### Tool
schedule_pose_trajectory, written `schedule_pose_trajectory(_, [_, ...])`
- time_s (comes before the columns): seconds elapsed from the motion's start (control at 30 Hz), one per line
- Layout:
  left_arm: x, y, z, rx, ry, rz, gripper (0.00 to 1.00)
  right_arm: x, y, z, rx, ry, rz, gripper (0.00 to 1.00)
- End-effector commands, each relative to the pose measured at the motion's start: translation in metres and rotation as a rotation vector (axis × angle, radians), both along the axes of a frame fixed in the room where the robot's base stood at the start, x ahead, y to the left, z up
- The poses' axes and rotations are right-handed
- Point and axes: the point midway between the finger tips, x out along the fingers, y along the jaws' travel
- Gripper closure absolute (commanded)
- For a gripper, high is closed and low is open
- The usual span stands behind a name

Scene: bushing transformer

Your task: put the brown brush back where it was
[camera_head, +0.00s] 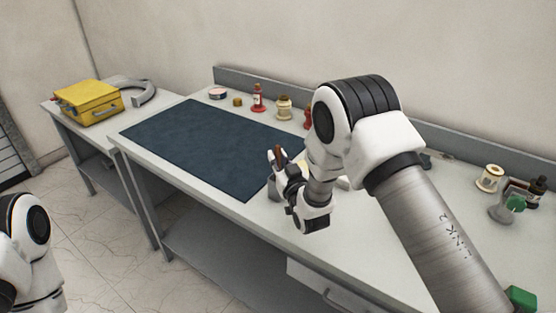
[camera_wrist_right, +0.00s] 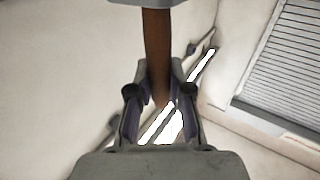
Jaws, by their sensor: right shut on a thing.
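My right gripper (camera_head: 283,170) is above the right edge of the dark blue mat (camera_head: 205,143) in the head view. It is shut on the brown brush (camera_head: 279,152), whose brown end sticks up from the fingers. In the right wrist view the brush's brown handle (camera_wrist_right: 157,45) runs down between the two fingers (camera_wrist_right: 160,92). A grey part caps the handle at the top edge of that view. The rest of the brush is hidden by the gripper. Only part of my left arm shows at lower left; its gripper is out of view.
A yellow case (camera_head: 88,101) sits on the side table at left. A red bottle (camera_head: 258,98), a cream jar (camera_head: 284,107) and small containers line the workbench's back edge. A cream spool (camera_head: 489,178) and a green-topped item stand at right. The mat is bare.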

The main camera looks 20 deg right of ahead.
Motion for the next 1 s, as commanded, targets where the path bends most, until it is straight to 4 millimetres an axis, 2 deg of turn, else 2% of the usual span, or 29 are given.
schedule_pose_trajectory(0.1, [0.000, 0.000, 0.003, 0.000, 0.000, 0.000, 0.58, 0.000, 0.000, -0.009, 0.000, -0.002, 0.000, 1.00])
schedule_pose_trajectory(0.4, [0.000, 0.000, -0.003, 0.000, 0.000, 0.000, 0.58, 0.000, 0.000, -0.014, 0.000, -0.002, 0.000, 1.00])
schedule_pose_trajectory(0.43, [0.000, 0.000, -0.001, 0.000, 0.000, 0.000, 0.58, 0.000, 0.000, -0.012, 0.000, -0.002, 0.000, 0.71])
schedule_pose_trajectory(0.47, [0.000, 0.000, -0.001, 0.000, 0.000, 0.000, 0.58, 0.000, 0.000, -0.012, 0.000, -0.002, 0.000, 0.60])
schedule_pose_trajectory(0.5, [0.000, 0.000, -0.001, 0.000, 0.000, 0.000, 0.58, 0.000, 0.000, -0.012, 0.000, -0.001, 0.000, 0.56])
schedule_pose_trajectory(0.83, [0.000, 0.000, 0.005, 0.000, 0.000, 0.000, 0.58, 0.000, 0.000, -0.006, 0.000, -0.002, 0.000, 0.56])
schedule_pose_trajectory(1.0, [0.000, 0.000, -0.008, 0.000, 0.000, 0.000, 0.58, -0.028, -0.002, -0.014, -0.001, 0.002, 0.000, 0.56])
